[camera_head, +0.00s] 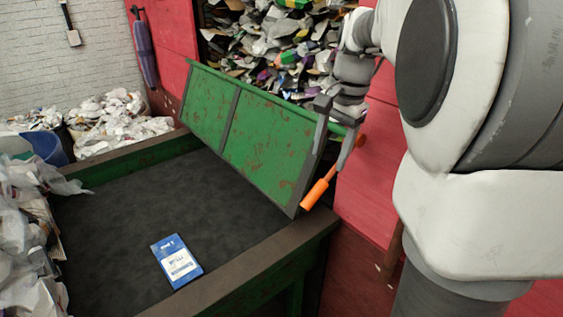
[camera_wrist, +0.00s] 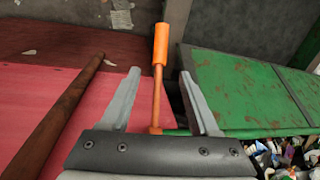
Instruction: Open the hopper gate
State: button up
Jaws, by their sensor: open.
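The hopper gate (camera_head: 245,130) is a rust-spotted green panel with dark ribs, slanting down to the dark belt; it also shows at right in the wrist view (camera_wrist: 235,90). A lever with an orange handle (camera_head: 316,192) stands at the gate's right side. In the wrist view the orange grip (camera_wrist: 160,45) tops a thin orange-brown rod (camera_wrist: 156,100). My gripper (camera_head: 330,158) is open at the lever. In the wrist view its two fingers (camera_wrist: 159,74) stand on either side of the rod, just below the grip, with gaps on both sides.
Mixed waste (camera_head: 275,45) is piled behind the gate. The dark belt (camera_head: 120,215) carries a blue-and-white packet (camera_head: 176,260). White bags (camera_head: 115,120) lie at left. A red panel (camera_head: 365,190) stands right of the lever. A brown bar (camera_wrist: 55,115) runs at left in the wrist view.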

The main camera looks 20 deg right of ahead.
aim_at(321, 182)
jog(key=f, duration=0.3)
jog(key=w+f, duration=0.1)
jog(key=f, duration=0.6)
jog(key=shift+w+a+f, duration=0.15)
jog(key=shift+w+a, duration=0.05)
jog(key=shift+a, duration=0.15)
grip_shut()
dwell(0.8)
